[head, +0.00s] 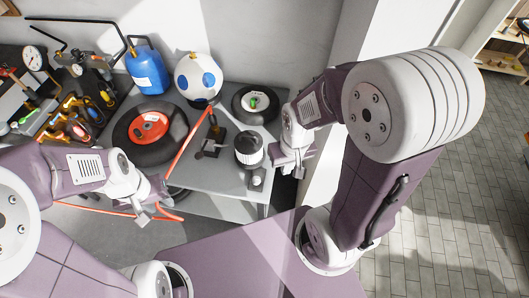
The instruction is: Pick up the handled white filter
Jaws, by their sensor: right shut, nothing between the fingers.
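The white filter (249,156) is a ribbed white cylinder with a dark top. It stands upright near the right end of the grey bench in the head view. I cannot make out its handle clearly. My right gripper (288,172) is just right of the filter, pointing down, shut and empty. A gap shows between it and the filter. My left gripper (156,212) is well to the left, in front of the bench near an orange hose. Its fingers are too small to tell whether they are apart.
A small light object (256,181) lies before the filter.

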